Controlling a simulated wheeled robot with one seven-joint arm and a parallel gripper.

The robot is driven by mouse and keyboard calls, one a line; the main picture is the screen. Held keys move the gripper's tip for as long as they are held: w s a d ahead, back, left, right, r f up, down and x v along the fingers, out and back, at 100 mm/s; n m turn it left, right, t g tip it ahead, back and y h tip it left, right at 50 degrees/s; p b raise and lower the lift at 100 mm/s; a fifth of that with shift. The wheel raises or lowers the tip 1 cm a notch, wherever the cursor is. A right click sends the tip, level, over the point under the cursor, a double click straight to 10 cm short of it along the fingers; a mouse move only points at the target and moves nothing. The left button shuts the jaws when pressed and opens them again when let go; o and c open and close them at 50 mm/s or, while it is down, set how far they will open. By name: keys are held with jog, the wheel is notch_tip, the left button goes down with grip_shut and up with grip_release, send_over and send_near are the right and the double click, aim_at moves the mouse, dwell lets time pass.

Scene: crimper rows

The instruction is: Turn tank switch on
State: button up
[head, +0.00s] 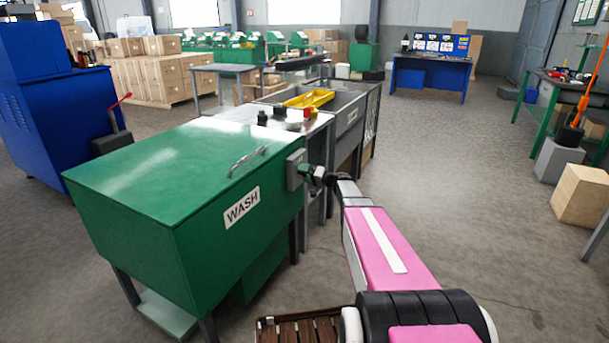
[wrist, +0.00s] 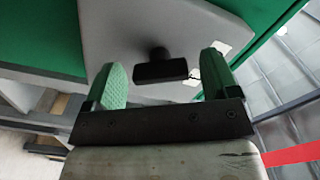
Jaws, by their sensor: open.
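The green wash tank (head: 170,180) with a "WASH" label stands at the left of the head view, its lid down. A grey switch box (head: 294,168) is fixed on its right end. In the wrist view the grey switch plate (wrist: 120,30) carries a black switch knob (wrist: 160,68), with its bar lying nearly level in the picture. My gripper (head: 311,171) is at the switch box in the head view. In the wrist view my gripper (wrist: 165,85) is open, with one green finger on each side of the knob. I cannot tell whether either finger touches it.
A metal sink bench (head: 350,115) with a yellow tray (head: 310,99) stands just behind the tank. A blue cabinet (head: 50,110) is at the left. Open floor (head: 450,170) lies to the right of the bench. A wooden box (head: 580,195) stands at the far right.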

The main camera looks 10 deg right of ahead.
jog(key=shift+w+a, duration=0.2)
jog(key=shift+a, duration=0.05)
jog(key=c, duration=0.9)
jog(key=m, duration=0.5)
jog(key=shift+m, duration=0.3)
jog(key=m, duration=0.6)
jog(key=shift+m, duration=0.3)
